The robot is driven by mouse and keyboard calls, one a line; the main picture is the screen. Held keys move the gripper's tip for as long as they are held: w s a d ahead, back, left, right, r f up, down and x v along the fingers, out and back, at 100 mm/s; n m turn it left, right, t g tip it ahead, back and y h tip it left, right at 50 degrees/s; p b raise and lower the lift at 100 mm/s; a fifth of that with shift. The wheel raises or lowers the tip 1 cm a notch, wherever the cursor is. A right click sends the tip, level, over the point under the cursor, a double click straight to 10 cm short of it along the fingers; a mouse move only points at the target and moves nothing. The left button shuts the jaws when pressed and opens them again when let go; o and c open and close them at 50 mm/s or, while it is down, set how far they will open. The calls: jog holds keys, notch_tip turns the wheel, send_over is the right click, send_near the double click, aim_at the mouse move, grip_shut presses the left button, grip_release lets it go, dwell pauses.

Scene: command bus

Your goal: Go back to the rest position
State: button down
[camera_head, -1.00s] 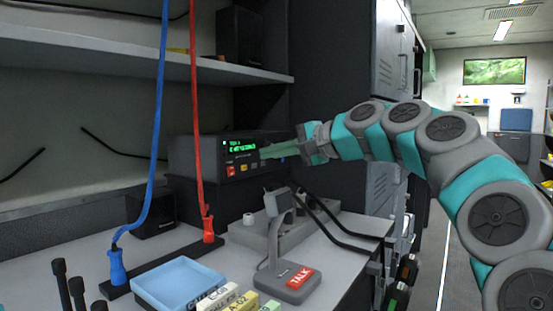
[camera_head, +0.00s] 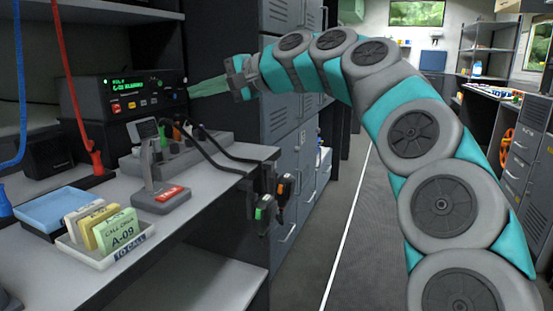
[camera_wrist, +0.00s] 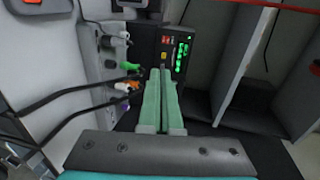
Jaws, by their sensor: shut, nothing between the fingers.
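My gripper (camera_head: 207,87) is at the end of my teal and grey arm, which reaches in from the right of the head view. The radio front (camera_wrist: 176,48) is beyond the fingertips in that view.
A desk microphone (camera_head: 162,192), a card tray (camera_head: 88,258) and a blue tray (camera_head: 55,207) stand on the counter. Handsets (camera_head: 264,208) hang at its right edge on black cables. Grey lockers (camera_head: 290,110) stand behind my gripper. The aisle floor (camera_head: 350,220) is clear.

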jog(key=s+d+f+n+g+h, duration=0.2)
jog(key=s+d+f+h, duration=0.25)
jog(key=s+f, duration=0.6)
jog(key=s+d+f+n+g+h, duration=0.15)
jog(key=s+d+f+h, duration=0.4)
jog(key=f, duration=0.85)
jog(key=s+d+f+g+h, duration=0.2)
jog(key=s+d+f, duration=0.7)
jog(key=s, duration=0.3)
jog(key=s+d+f+g+h+p, duration=0.1)
jog(key=s+d+f+g+h, duration=0.1)
jog(key=s+d+f, duration=0.7)
jog(key=s+d+n, duration=0.1)
jog(key=s+d, duration=0.1)
jog(key=s, duration=0.1)
jog(key=shift+s, duration=0.2)
